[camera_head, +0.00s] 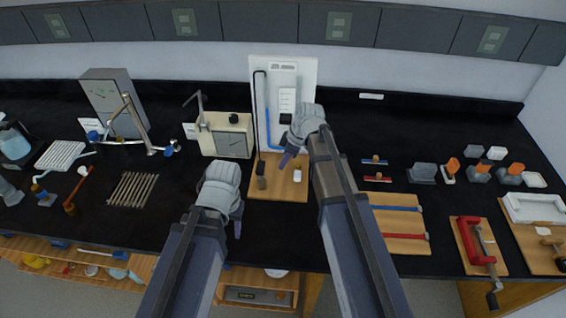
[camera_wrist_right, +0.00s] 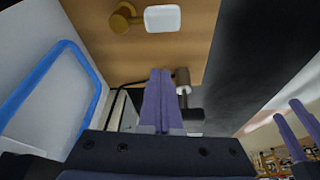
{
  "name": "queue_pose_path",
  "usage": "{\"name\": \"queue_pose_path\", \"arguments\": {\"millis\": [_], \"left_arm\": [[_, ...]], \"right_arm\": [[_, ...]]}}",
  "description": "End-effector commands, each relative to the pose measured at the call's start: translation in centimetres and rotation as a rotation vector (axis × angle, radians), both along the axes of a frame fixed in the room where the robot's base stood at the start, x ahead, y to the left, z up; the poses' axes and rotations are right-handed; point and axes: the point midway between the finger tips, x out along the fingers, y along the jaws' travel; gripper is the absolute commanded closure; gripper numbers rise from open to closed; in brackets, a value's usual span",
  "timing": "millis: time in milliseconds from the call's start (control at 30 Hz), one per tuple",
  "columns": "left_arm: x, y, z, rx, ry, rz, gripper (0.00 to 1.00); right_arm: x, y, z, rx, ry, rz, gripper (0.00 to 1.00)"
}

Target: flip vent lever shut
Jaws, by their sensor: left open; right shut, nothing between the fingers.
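The tube apparatus has a white back panel (camera_head: 308,75) with a blue-filled tube (camera_head: 267,125), standing on a wooden base (camera_head: 283,190). On the base, a white flat paddle (camera_head: 297,175) lies beside a brown knob; the paddle (camera_wrist_right: 162,18) and brassy knob (camera_wrist_right: 122,17) show in the right wrist view. They look like the vent lever, but no label confirms it. My right gripper (camera_head: 285,160) is shut and empty over the base, apart from the paddle in the wrist view (camera_wrist_right: 160,73). My left gripper (camera_head: 238,225) is open and empty in front of the base's left corner.
A dark cylinder (camera_wrist_right: 182,76) and black block (camera_wrist_right: 190,115) stand close beside my right fingers. A box instrument (camera_head: 228,135) stands left of the panel. Right are a wooden board with blue and red bars (camera_head: 400,245) and a red clamp (camera_head: 470,242).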

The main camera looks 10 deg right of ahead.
Motion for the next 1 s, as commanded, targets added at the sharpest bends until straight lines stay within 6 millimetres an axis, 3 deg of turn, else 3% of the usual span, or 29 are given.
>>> {"name": "queue_pose_path", "arguments": {"millis": [33,200,400,800,867,1000], "left_arm": [[0.0,0.0,1.7,0.0,0.0,-0.001,0.5],[0.0,0.0,4.2,0.0,0.0,-0.002,0.5],[0.0,0.0,5.8,0.0,0.0,0.001,0.5],[0.0,0.0,5.7,-0.001,0.0,0.001,0.5],[0.0,0.0,5.4,-0.001,0.0,0.001,0.5],[0.0,0.0,3.9,0.0,0.0,0.001,0.5]], "right_arm": [[-0.1,-0.3,1.7,0.0,0.0,-0.001,1.0],[-0.4,-1.2,4.2,0.0,0.0,0.0,1.0],[-0.6,-1.9,5.8,0.0,0.0,0.0,1.0],[-0.9,-1.7,5.7,-0.002,0.007,-0.006,1.0],[-1.8,-1.0,5.2,-0.01,0.025,-0.028,1.0],[-6.4,2.3,3.3,-0.068,0.121,-0.163,1.0]]}}
